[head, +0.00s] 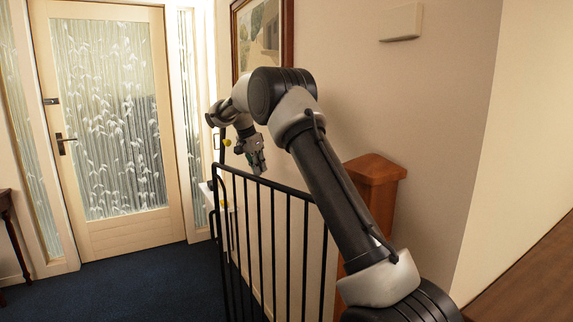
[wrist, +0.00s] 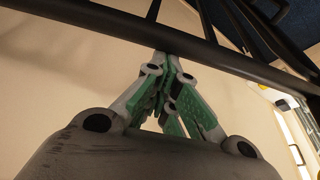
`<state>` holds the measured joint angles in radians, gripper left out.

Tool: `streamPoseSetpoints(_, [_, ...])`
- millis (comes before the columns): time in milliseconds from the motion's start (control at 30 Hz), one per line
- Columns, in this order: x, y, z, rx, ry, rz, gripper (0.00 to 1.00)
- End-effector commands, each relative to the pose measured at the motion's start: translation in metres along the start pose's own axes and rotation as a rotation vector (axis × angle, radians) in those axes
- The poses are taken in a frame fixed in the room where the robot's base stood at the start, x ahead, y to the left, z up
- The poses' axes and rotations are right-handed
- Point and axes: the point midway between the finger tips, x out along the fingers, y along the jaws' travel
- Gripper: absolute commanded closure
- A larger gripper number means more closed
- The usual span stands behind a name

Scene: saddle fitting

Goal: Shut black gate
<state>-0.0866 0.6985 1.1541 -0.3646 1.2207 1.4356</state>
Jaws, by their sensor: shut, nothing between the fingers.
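The black gate (head: 285,189) stands upright in the lower middle of the head view, with a top rail and several vertical bars. Its near end passes behind my arm, close to a brown wooden post (head: 376,180). Its far end has a rounded corner and reaches out towards the door. My gripper (head: 260,170) is shut and empty, pointing down near the gate's top rail. In the wrist view the green-padded fingers (wrist: 168,58) are together, and a black rail (wrist: 215,52) crosses at their tips. I cannot tell whether they touch it.
A closed glazed door (head: 112,110) stands at the back left. The dark blue carpet (head: 130,285) left of the gate is clear. A dark wooden table (head: 8,235) is at the left edge. A framed picture (head: 262,38) hangs on the wall behind my arm.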

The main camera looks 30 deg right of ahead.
Motion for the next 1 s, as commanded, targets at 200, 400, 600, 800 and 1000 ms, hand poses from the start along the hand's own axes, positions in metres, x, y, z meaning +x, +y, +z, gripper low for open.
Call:
streamPoseSetpoints(200, [-0.031, 0.003, 0.082, -0.199, -0.001, -0.072, 1.00])
streamPoseSetpoints(400, [-0.057, 0.020, 0.152, -0.378, -0.001, -0.138, 1.00])
streamPoseSetpoints(600, [-0.081, 0.051, 0.217, -0.555, -0.001, -0.205, 1.00])
streamPoseSetpoints(800, [-0.102, 0.095, 0.276, -0.734, 0.000, -0.271, 1.00])
streamPoseSetpoints(1000, [-0.120, 0.147, 0.324, -0.904, 0.000, -0.334, 1.00])
